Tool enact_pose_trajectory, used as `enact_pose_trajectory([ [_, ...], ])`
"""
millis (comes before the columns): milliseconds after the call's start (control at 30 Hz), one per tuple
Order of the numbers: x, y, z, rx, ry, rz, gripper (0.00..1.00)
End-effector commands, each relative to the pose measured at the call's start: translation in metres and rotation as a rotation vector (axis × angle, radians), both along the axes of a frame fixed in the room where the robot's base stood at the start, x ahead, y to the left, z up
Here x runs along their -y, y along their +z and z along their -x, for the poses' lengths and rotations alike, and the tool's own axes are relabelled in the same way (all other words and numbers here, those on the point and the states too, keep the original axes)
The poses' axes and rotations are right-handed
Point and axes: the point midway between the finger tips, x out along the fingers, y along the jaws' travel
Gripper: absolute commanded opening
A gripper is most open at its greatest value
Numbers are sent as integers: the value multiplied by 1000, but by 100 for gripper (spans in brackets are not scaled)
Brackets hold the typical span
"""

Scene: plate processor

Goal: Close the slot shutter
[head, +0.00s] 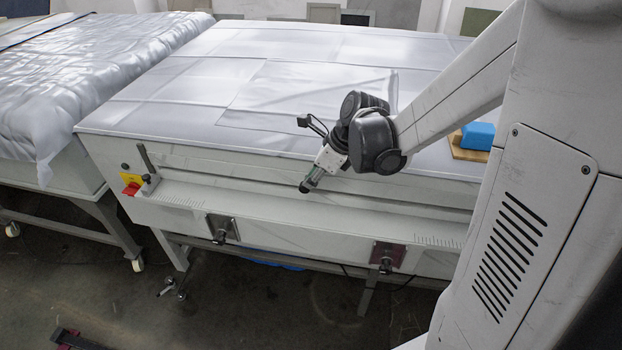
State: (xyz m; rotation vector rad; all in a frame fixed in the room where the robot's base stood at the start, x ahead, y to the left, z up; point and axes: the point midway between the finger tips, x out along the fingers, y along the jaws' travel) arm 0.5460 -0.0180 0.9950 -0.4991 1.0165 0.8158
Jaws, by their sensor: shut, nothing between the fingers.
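The plate processor (115,135) is a long white machine with a large flat top. A long horizontal slot (230,173) runs along its front face, above a ledge with ruler marks (185,198). I cannot clearly tell the slot shutter apart from the panels around the slot, or how far open it is. A dark upright bar (146,160) stands at the left end of the slot. My gripper (305,187) is shut and empty, pointing down and left in front of the slot's middle. Whether it touches the front is unclear. My arm hides part of the slot's right side.
A red and yellow switch (131,185) is on the left front. Two latches (221,228) (388,256) sit below the ledge. A sheet-covered table (75,75) stands at left. A blue block (478,135) on a wooden board lies at right, partly hidden.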

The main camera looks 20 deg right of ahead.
Motion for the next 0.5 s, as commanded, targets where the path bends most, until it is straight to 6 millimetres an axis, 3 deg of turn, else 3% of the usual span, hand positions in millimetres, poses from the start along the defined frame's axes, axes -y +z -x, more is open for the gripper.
enact_pose_trajectory([
  [233, 0, -33, 0, -1, 0, 0, 0],
  [500, 0, -39, 0, -2, 0, 1, 0],
])
